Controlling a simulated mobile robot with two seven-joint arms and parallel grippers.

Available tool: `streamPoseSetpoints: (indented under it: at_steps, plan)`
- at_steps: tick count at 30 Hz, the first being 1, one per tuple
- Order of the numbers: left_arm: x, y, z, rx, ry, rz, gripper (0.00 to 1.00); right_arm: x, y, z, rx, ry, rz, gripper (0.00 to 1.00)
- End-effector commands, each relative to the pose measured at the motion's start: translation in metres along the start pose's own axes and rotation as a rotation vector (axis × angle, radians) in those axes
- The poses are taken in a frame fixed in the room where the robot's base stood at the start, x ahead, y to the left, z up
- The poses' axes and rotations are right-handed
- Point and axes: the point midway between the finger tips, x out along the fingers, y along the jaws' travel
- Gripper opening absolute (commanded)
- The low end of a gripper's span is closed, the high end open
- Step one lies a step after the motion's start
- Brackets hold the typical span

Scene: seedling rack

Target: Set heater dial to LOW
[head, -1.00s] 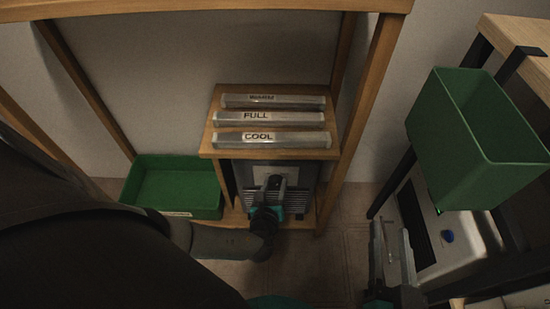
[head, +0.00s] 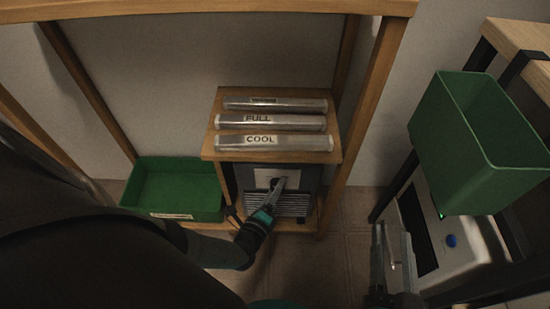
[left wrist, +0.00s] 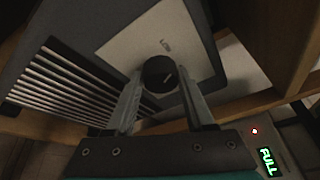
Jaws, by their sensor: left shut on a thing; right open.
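The heater (head: 292,203) is a dark box with a slatted grille, standing under a small wooden shelf. Its black dial (left wrist: 159,74) sits on a pale plate (left wrist: 133,38) in the left wrist view. My left gripper (head: 280,183) is at the front of the heater, with its fingers on either side of the dial and shut on it. In the left wrist view my left gripper (left wrist: 160,88) looks tilted against the heater. The marking on the plate is too small to read surely. My right gripper (head: 390,245) is open and empty at the lower right.
Labelled tubes, among them FULL (head: 270,122) and COOL (head: 273,143), lie on the shelf top. A green tray (head: 172,214) is left of the heater. A green bin (head: 475,130) and a white device (head: 465,262) are at right. A lit display reads FULL (left wrist: 267,162).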

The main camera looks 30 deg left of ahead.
Motion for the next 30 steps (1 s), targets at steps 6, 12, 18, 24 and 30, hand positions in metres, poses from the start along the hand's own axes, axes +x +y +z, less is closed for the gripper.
streamPoseSetpoints:
  at_steps: [6,12,18,24,30]
  plan:
    - [-0.0001,0.0007,0.0003,-0.065,-0.007,-0.026,0.0,0.0001,0.0001,0.0,0.0,-0.001,0.0,0.5]
    - [0.0002,0.0004,0.0,-0.111,-0.01,-0.045,0.0,0.0002,0.0001,-0.0001,0.0,-0.001,0.0,0.5]
    - [0.0001,0.0009,0.0004,-0.142,-0.013,-0.057,0.0,0.0002,0.0001,-0.0002,0.0,0.0,0.0,0.5]
    - [0.0003,0.0009,0.0006,-0.157,-0.013,-0.064,0.0,0.0002,0.0001,-0.0004,0.0,0.0,0.0,0.5]
    - [0.0004,0.0008,0.0006,-0.164,-0.014,-0.066,0.0,0.0003,0.0001,-0.0007,0.0,0.001,0.0,0.5]
